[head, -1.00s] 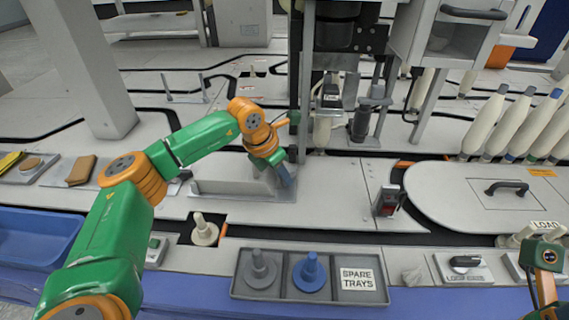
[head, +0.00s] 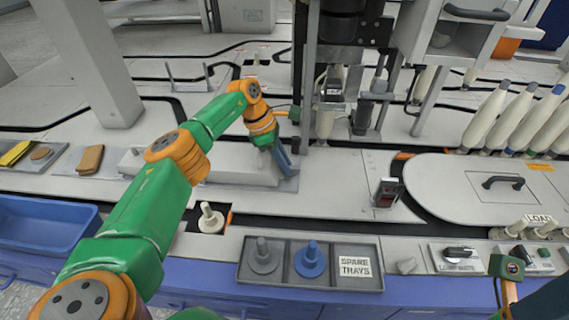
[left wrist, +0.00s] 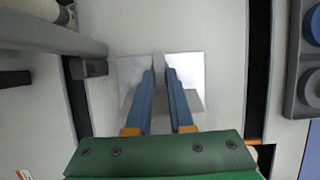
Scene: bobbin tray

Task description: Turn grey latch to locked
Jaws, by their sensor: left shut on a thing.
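My left gripper (head: 288,170) points down at a pale metal plate (head: 289,185) in the deck, left of the dark column. In the left wrist view its two blue fingers (left wrist: 160,76) are closed on a narrow grey latch (left wrist: 159,61), which stands over the shiny plate (left wrist: 130,76). The fingers hide most of the latch, and I cannot read its position or any marking. In the head view the latch is hidden behind the gripper. My right gripper's fingers are not in view; only part of my right wrist shows at the lower right.
A long raised pale block (head: 215,168) lies just left of the gripper. The dark column (head: 304,80) stands close on its right. A grey tray (head: 376,250) with a grey and a blue peg is in front. A black rotary switch (head: 459,252) sits at the right.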

